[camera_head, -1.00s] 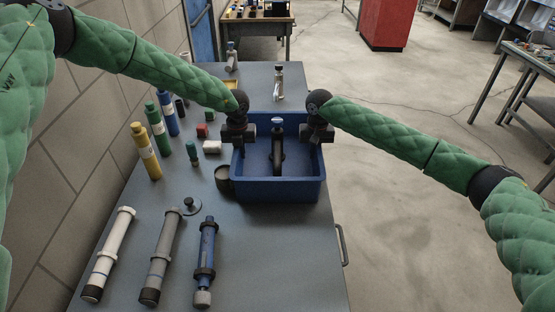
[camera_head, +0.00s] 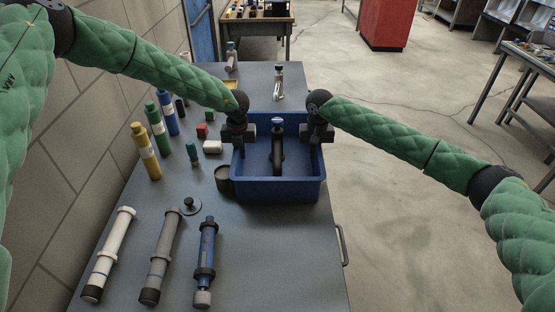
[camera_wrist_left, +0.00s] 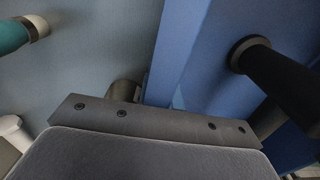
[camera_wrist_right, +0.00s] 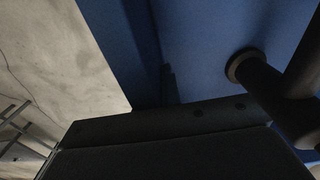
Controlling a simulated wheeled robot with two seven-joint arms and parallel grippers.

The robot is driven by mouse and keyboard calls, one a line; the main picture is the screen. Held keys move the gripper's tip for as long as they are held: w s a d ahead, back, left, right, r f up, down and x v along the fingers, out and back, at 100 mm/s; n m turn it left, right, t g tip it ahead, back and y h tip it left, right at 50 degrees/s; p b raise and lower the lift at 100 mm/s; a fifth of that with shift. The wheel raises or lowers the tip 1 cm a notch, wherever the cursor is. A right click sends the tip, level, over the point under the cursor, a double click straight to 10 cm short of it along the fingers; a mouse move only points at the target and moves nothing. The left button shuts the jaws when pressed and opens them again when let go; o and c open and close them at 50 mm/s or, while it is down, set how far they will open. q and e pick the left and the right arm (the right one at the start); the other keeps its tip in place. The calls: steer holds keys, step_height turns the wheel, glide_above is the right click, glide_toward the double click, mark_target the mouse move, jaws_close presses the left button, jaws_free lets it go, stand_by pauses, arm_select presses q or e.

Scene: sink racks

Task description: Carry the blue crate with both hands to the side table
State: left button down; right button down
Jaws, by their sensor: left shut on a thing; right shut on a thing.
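The blue crate (camera_head: 278,191) sits upright on the grey workbench in the head view, near its right edge. A dark upright post with a pale top (camera_head: 278,150) stands inside it. My left gripper (camera_head: 240,146) is shut on the crate's left wall, and my right gripper (camera_head: 316,146) is shut on its right wall. The crate's blue wall also shows in the left wrist view (camera_wrist_left: 185,55) and the right wrist view (camera_wrist_right: 130,50). The fingertips are largely hidden in the wrist views. I cannot pick out which table is the side table.
The workbench (camera_head: 265,255) holds a dark cup (camera_head: 223,179) close to the crate's left side. Several bottles and a yellow cylinder (camera_head: 146,151) stand farther left. White, grey and blue (camera_head: 206,262) tubes lie in front. Open floor (camera_head: 410,220) is to the right; a table (camera_head: 535,65) stands beyond.

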arm_select(q)
steer(key=shift+w+r, duration=0.1)
steer(key=shift+r, duration=0.05)
arm_select(e)
steer(key=shift+w+r, duration=0.1)
steer(key=shift+r, duration=0.05)
